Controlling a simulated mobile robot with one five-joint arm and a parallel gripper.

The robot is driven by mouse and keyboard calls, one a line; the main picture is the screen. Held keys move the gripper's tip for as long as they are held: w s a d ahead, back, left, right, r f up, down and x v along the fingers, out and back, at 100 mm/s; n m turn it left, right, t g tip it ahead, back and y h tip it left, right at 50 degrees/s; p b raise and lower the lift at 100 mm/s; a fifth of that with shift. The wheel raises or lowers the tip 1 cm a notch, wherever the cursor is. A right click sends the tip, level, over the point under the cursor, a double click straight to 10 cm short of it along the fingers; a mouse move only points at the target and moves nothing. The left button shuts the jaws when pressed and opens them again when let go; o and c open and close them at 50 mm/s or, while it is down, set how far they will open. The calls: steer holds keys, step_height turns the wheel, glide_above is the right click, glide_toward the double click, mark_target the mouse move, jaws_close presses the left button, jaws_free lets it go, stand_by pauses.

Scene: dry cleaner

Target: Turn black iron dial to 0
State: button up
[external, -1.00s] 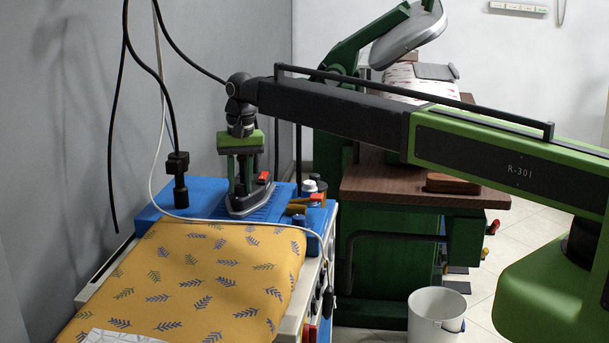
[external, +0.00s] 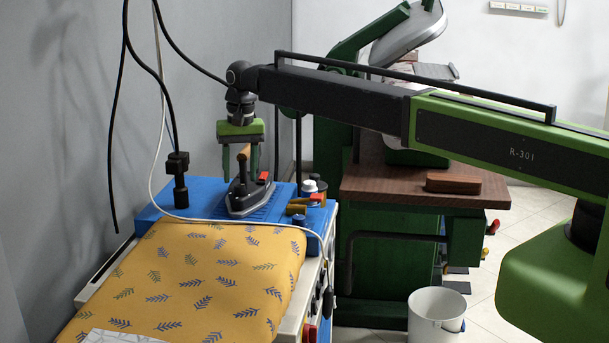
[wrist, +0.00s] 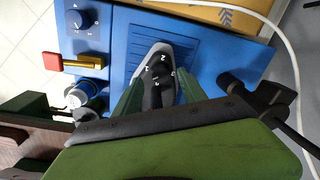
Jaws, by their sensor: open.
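The iron (external: 247,201) stands on the blue rest (external: 173,203), with a red part at its rear. It also shows in the wrist view (wrist: 146,62), where white numbers ring its black dial (wrist: 160,74); the pointer setting is too small to tell. My gripper (external: 241,170) is open, its green fingers hanging apart over the iron. In the wrist view my gripper (wrist: 158,90) has one finger on either side of the dial area; contact with the dial cannot be told.
A blue knob (wrist: 77,20), a red-tipped yellow lever (wrist: 80,63) and a white-topped knob (wrist: 78,95) sit beside the iron. A black cord fitting (external: 178,180) hangs left of it. The patterned ironing pad (external: 190,275) lies in front.

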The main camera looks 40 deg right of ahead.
mark_target(243, 185)
step_height(243, 185, up, 15)
steer(key=p, duration=1.3)
steer(key=shift+s+d+f, duration=0.15)
steer(key=shift+d+f, duration=0.05)
steer(key=shift+d, duration=0.15)
